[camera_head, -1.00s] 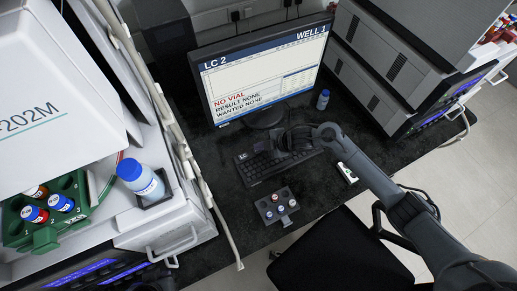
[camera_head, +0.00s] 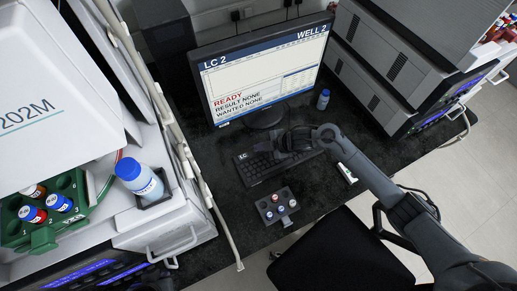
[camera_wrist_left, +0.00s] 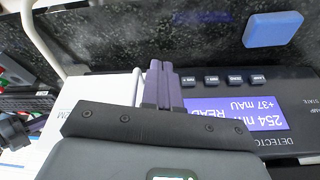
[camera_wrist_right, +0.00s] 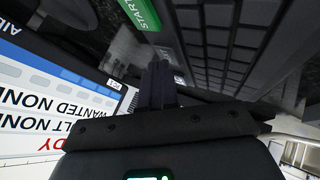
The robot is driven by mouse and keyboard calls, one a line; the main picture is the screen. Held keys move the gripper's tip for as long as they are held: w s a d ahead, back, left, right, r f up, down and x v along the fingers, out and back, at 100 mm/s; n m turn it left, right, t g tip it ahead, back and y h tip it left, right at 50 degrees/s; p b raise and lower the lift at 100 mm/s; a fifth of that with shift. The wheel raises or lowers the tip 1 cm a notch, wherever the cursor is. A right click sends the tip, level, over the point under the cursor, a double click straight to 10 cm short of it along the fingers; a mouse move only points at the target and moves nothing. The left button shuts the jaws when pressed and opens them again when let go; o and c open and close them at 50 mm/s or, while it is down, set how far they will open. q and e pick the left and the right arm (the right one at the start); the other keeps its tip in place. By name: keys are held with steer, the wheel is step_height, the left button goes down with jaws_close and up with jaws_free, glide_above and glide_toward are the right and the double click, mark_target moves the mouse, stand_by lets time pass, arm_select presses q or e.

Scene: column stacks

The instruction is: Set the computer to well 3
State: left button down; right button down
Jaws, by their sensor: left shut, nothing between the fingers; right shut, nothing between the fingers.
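The computer monitor (camera_head: 262,75) shows "LC 2", "WELL 2", a red "READY", "RESULT NONE" and "WANTED NONE". It also shows tilted in the right wrist view (camera_wrist_right: 50,100). The keyboard (camera_head: 262,170) lies on the dark bench below it. My right gripper (camera_head: 280,147) is over the keyboard's far edge; in the right wrist view its fingers (camera_wrist_right: 158,85) are together and empty, close to the keys (camera_wrist_right: 225,45). Whether they touch a key is hidden. My left gripper (camera_wrist_left: 162,85) shows only in the left wrist view, shut and empty, in front of a detector panel (camera_wrist_left: 240,108).
A small vial block (camera_head: 277,207) stands in front of the keyboard. A blue-capped bottle (camera_head: 323,99) stands right of the monitor. A green vial rack (camera_head: 45,235) and a larger bottle (camera_head: 138,178) are at the left. A chair (camera_head: 345,255) stands at the bench's front.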

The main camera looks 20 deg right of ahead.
stand_by(0.3)
steer(key=shift+r, duration=0.1)
steer(key=shift+r+p, duration=0.55)
steer(key=shift+p, duration=0.2)
steer(key=shift+r, duration=0.15)
step_height(320, 180, up, 5)
steer(key=p, duration=0.5)
stand_by(1.8)
